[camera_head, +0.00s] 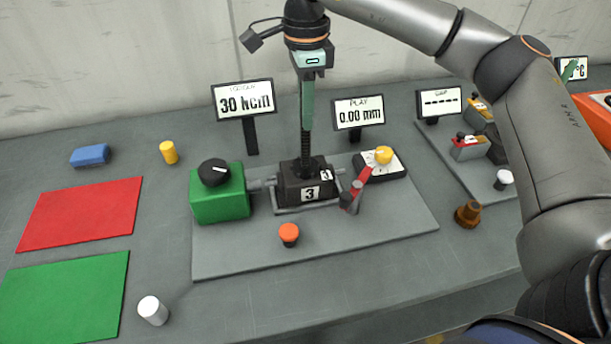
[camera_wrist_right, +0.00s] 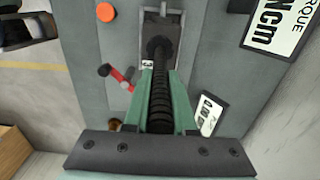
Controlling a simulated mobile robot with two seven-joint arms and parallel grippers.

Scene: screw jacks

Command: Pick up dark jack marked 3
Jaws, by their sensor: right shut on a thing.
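The dark jack marked 3 (camera_head: 290,190) stands upright in the cradle of the middle test rig, its threaded spindle rising from its square block. White labels with a 3 show on two of its faces. My right gripper (camera_head: 307,127) comes straight down from above, its green fingers shut on the spindle. In the right wrist view the fingers (camera_wrist_right: 160,75) lie on both sides of the black spindle (camera_wrist_right: 160,105), and the block (camera_wrist_right: 162,35) is beyond them. I cannot tell any gap under the block. My left gripper is not in view.
The rig plate (camera_head: 250,255) bears a green box with a black knob (camera_head: 222,195), an orange button (camera_head: 289,233), a red lever (camera_head: 362,181) and a dial (camera_head: 393,167). Displays (camera_head: 243,103) stand behind. Red (camera_head: 80,213) and green (camera_head: 65,295) mats lie left.

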